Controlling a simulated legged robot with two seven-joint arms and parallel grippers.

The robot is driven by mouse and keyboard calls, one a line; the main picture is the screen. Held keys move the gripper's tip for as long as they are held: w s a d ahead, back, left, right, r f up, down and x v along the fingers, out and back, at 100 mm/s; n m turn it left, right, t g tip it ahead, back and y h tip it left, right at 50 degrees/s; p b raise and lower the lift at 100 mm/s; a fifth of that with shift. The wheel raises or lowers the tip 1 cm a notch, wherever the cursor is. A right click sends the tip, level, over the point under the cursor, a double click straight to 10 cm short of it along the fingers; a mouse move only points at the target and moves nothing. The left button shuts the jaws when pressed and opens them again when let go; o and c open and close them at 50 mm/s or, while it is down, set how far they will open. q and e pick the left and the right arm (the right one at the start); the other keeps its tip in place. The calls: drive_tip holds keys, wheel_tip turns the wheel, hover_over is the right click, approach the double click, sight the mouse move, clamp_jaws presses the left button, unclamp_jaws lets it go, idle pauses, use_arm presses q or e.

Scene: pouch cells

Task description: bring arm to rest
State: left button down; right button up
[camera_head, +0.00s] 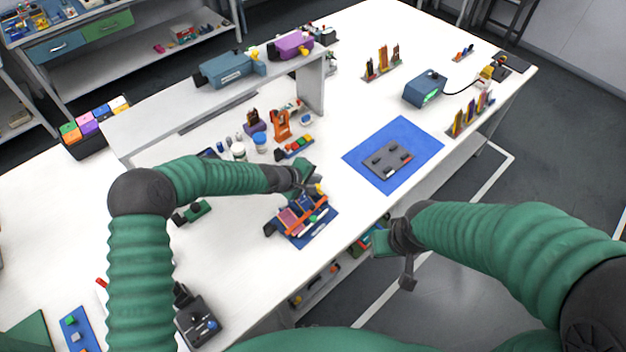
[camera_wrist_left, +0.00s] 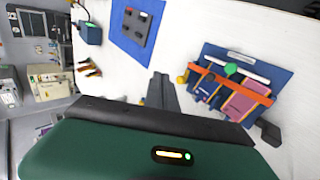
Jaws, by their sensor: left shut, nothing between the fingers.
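My left gripper (camera_head: 316,185) hangs over the white table, just above a blue mat (camera_head: 328,220) with an orange-barred rack (camera_head: 318,217). Its fingers (camera_wrist_left: 162,88) are together and empty in the left wrist view. The rack also shows in the left wrist view (camera_wrist_left: 252,90), to the right of the fingers and apart from them. It holds pink and blue flat pieces. My right gripper (camera_head: 408,280) is in front of the table's front edge, over the floor. Its fingertips are too small and dark to tell if they are open.
A larger blue mat (camera_head: 425,140) carries a grey plate (camera_head: 388,160) right of the rack. A blue box (camera_head: 424,88) with a cable stands behind it. A raised shelf (camera_head: 160,115) crosses the back left. Small jars and an orange stand (camera_head: 281,124) sit behind the left gripper.

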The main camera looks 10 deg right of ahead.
use_arm(q)
drive_tip(key=s+a+r+m+g+y+b, duration=0.1)
drive_tip(key=s+a+m+y+b, duration=0.15)
drive_tip(key=s+a, duration=0.45)
drive_tip(key=s+a+m+y+b, duration=0.2)
drive_tip(key=s+a+m+y, duration=0.15)
drive_tip(key=a, duration=0.55)
drive_tip(key=s+a+r+m+g+b, duration=0.1)
drive_tip(key=s+a, duration=0.4)
drive_tip(key=s, duration=0.4)
drive_tip(key=s+a+r+m+g+b, duration=0.1)
drive_tip(key=s+a, duration=0.4)
drive_tip(key=s, duration=0.4)
drive_tip(key=shift+r+y, duration=0.2)
drive_tip(key=shift+y, duration=0.2)
drive_tip(key=shift+s+r, duration=0.1)
drive_tip(key=shift+s, duration=0.05)
